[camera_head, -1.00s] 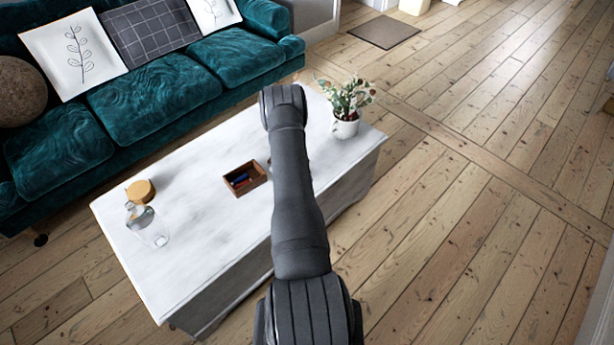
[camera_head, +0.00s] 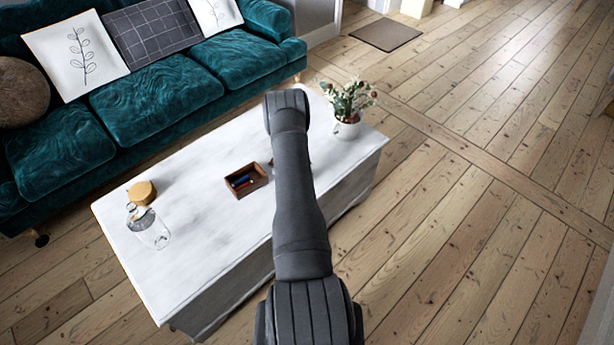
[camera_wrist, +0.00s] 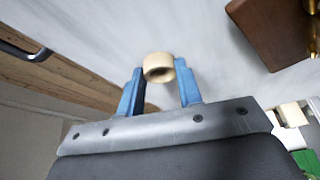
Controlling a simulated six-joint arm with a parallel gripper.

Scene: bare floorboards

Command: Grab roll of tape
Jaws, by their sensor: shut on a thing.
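In the wrist view the roll of tape (camera_wrist: 158,66) is a small cream ring with a dark hole. It sits between the tips of the two blue fingers of my gripper (camera_wrist: 160,78), which are shut on it. The pale marbled tabletop lies behind it, and I cannot tell whether the roll touches it. In the head view my dark arm hides the gripper and the roll.
The white table (camera_head: 205,225) holds a small wooden box (camera_head: 246,180) with pens, a glass bottle (camera_head: 150,230), a cork-coloured lid (camera_head: 142,192) and a potted plant (camera_head: 348,108). A teal sofa (camera_head: 155,90) stands behind.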

